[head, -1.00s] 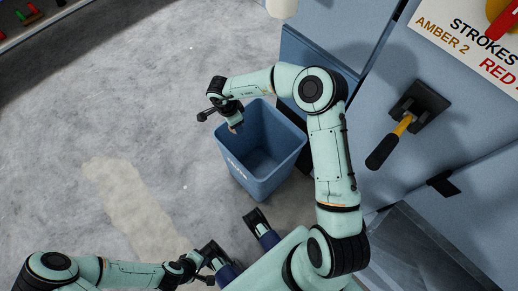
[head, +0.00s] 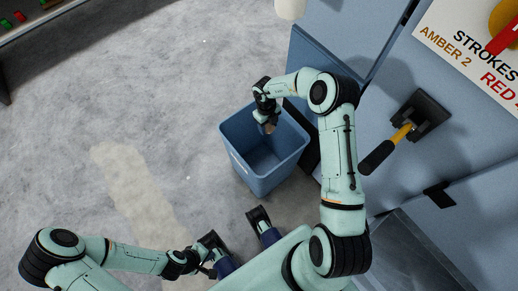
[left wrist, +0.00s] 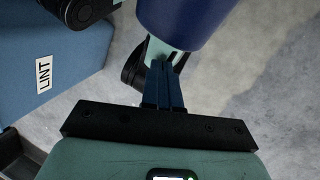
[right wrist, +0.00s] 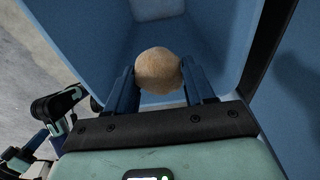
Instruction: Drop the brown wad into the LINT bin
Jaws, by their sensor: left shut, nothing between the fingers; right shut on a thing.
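The blue LINT bin (head: 264,178) stands open on the floor in the middle of the head view. Its LINT label shows on the bin (left wrist: 75,75) in the left wrist view. My right gripper (head: 268,124) is over the bin's opening, pointing down. In the right wrist view it is shut on the round brown wad (right wrist: 158,70), with the bin's inside (right wrist: 85,35) behind it. My left gripper (left wrist: 163,92) is shut and empty, low and outside the bin, close to my own body.
Blue machine panels (head: 385,75) stand right of the bin, with a yellow-and-black handle (head: 388,148) sticking out from them. A signboard (head: 475,45) is at the upper right. Grey floor (head: 150,110) is clear left of the bin.

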